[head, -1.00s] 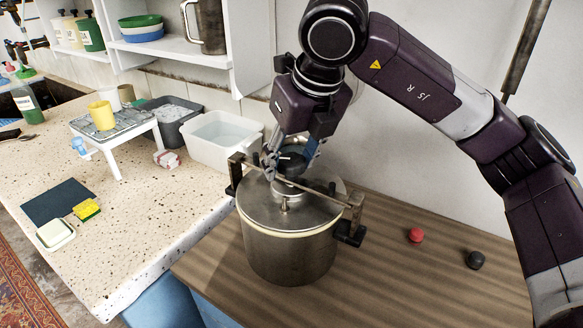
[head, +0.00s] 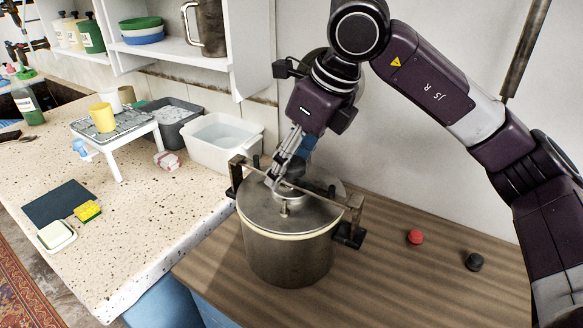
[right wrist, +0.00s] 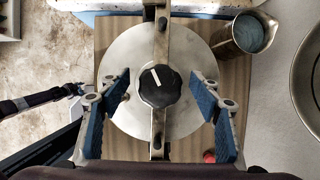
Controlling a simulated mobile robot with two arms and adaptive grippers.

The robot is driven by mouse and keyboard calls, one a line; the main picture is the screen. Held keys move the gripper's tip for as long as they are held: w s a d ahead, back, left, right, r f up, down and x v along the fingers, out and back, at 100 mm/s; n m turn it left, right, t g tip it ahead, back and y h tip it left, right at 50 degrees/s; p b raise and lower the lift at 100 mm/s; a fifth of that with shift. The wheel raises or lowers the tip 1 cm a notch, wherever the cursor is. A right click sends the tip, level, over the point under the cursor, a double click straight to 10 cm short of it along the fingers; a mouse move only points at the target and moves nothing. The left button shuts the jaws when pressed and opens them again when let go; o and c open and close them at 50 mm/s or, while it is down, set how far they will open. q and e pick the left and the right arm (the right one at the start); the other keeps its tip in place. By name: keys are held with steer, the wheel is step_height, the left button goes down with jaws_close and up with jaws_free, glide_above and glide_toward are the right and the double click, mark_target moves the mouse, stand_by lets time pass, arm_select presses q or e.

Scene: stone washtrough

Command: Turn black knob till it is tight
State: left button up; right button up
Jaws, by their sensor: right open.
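The black knob (right wrist: 160,86) sits at the centre of the pot lid, over a metal clamp bar (right wrist: 158,135). Its white mark points up and slightly left in the right wrist view. The steel pot (head: 288,255) stands upright on the wooden top, its lid (head: 310,211) on. My right gripper (head: 284,175) comes down from above, over the lid's centre. In the right wrist view its blue-padded fingers (right wrist: 160,92) are spread, one on each side of the knob, with clear gaps. In the head view the fingers mostly hide the knob.
A red knob (head: 415,237) and a dark knob (head: 474,261) lie on the wooden top (head: 400,280) right of the pot. A white tub (head: 215,150) stands behind left on the speckled counter (head: 150,225). A white shelf (head: 175,50) hangs above.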

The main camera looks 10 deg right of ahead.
steer(key=n+g+p, duration=0.1)
steer(key=n, duration=0.2)
steer(key=shift+r+y, duration=0.15)
steer(key=shift+y, duration=0.25)
steer(key=n+g+p, duration=0.1)
steer(key=n+p, duration=0.1)
steer(key=n, duration=0.2)
steer(key=shift+y, duration=0.4)
steer(key=shift+r+n+g+p, duration=0.1)
steer(key=shift+n+g+p, duration=0.5)
steer(key=shift+n+p, duration=0.35)
steer(key=shift+f+n+g, duration=0.2)
steer(key=shift+n+g, duration=0.1)
steer(key=shift+n, duration=0.65)
